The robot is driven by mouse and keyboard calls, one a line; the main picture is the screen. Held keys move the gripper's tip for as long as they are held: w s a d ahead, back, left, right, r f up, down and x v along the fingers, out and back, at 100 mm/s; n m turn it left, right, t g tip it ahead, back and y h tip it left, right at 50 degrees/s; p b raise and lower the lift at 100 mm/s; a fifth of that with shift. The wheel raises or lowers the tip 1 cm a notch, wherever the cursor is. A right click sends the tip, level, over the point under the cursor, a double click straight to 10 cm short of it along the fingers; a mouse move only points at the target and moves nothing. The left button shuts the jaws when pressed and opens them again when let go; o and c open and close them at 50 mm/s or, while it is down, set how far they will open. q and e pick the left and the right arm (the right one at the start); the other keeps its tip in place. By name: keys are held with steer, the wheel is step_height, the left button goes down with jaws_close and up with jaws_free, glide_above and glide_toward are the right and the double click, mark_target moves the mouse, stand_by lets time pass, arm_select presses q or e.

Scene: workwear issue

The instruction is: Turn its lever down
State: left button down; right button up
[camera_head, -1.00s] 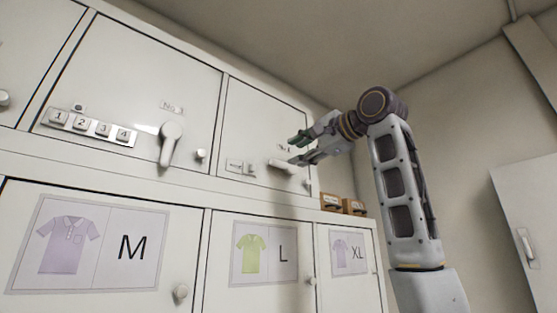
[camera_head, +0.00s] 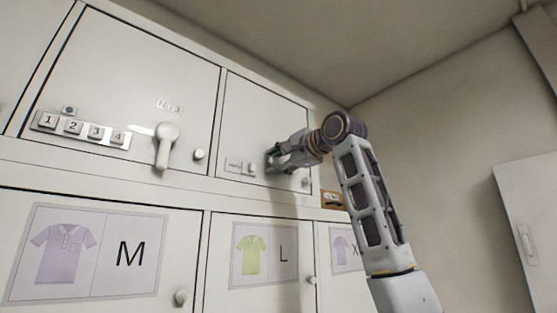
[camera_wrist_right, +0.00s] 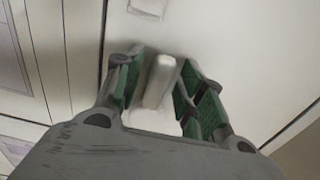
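The upper right cabinet door (camera_head: 262,110) carries a pale lever, which in the head view is hidden behind my right gripper (camera_head: 273,160). In the right wrist view the lever (camera_wrist_right: 159,82) shows between the green-padded fingers of my right gripper (camera_wrist_right: 158,85). The fingers stand apart, one on each side of the lever, and small gaps seem to remain. Another lever (camera_head: 166,146) on the larger door to the left hangs downward. My left gripper is not in view.
The larger door has a numbered button panel (camera_head: 80,130) and a round knob (camera_head: 199,154). A small labelled switch plate (camera_head: 241,167) sits left of my gripper. Lower doors carry shirt signs (camera_head: 88,252). A brown box (camera_head: 333,200) stands near my right forearm.

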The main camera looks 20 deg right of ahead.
jaws_close()
stand_by(0.3)
steer(key=shift+s+f, duration=0.1)
